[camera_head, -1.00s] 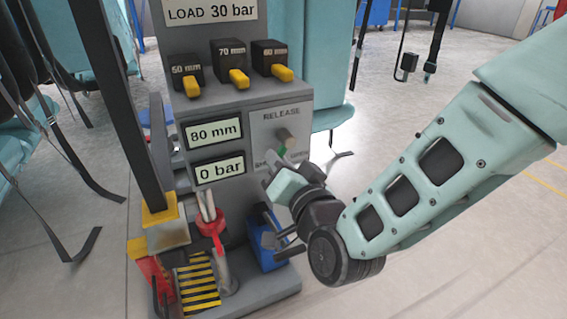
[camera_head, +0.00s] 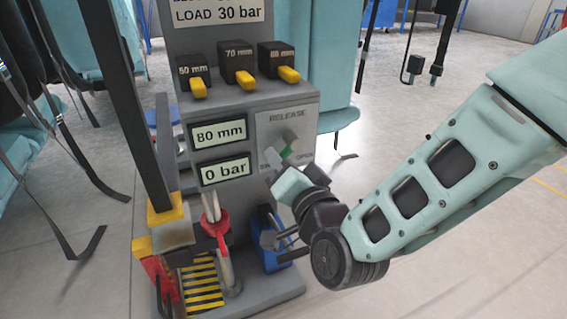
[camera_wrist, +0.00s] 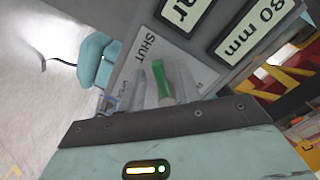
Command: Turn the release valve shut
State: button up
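In the wrist view, the green-marked lever (camera_wrist: 162,80) stands just beyond the palm edge, beside the SHUT label. My gripper (camera_head: 296,164) is right at the valve, its pale hand below the knob. Its grey fingers appear spread, one on each side of the lever, in the wrist view (camera_wrist: 166,85). Whether they touch it I cannot tell.
Two displays read 80 mm (camera_head: 218,132) and 0 bar (camera_head: 225,171). A red-collared pump handle (camera_head: 216,225) and a blue box (camera_head: 270,243) stand below. Open floor lies to the right.

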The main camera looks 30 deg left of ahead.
jog(key=p+v, duration=0.9)
jog(key=v, duration=0.8)
jog(key=shift+s, duration=0.2)
jog(key=shift+d, duration=0.1)
jog(key=shift+w, duration=0.1)
